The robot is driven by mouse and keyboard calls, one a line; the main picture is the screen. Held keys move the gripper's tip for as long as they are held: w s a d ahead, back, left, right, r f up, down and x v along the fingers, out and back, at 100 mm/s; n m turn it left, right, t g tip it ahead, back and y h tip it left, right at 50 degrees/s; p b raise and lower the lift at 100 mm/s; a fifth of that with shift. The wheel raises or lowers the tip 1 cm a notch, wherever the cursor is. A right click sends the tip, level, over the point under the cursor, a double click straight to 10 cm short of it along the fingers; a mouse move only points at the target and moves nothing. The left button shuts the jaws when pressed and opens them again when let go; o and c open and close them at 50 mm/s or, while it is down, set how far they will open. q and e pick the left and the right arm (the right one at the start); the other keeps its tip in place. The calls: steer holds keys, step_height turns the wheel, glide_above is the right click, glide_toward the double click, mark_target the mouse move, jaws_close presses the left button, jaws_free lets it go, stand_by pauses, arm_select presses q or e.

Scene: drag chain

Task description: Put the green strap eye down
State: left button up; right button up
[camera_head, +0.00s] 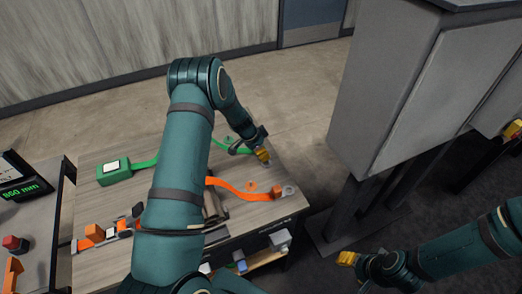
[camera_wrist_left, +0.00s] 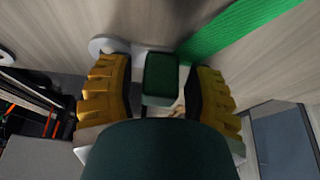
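The green strap (camera_wrist_left: 235,30) runs across the table from a green box (camera_head: 113,172) to my left gripper (camera_head: 262,154). In the left wrist view, the strap's grey eye (camera_wrist_left: 106,45) and green grip block (camera_wrist_left: 160,76) show near the table edge. My left gripper's yellow fingers (camera_wrist_left: 158,98) stand apart on either side of the block, with a visible gap on the left side. I cannot tell whether the eye touches the table. My right gripper (camera_head: 347,258) is away at the lower right, its opening unclear.
An orange strap (camera_head: 240,190) with an orange block (camera_head: 277,190) and grey eye (camera_head: 290,190) lies nearer the table's front. Small parts lie at the table's left. A large grey cabinet (camera_head: 420,90) stands to the right, beyond a floor gap.

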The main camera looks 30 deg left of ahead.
arm_select(q)
steer(key=shift+r, duration=0.1)
steer(key=shift+r+p, duration=0.15)
steer(key=shift+p, duration=0.15)
steer(key=v, duration=1.1)
steer(key=shift+s+r, duration=0.2)
steer(key=shift+r, duration=0.15)
steer(key=shift+a, duration=0.15)
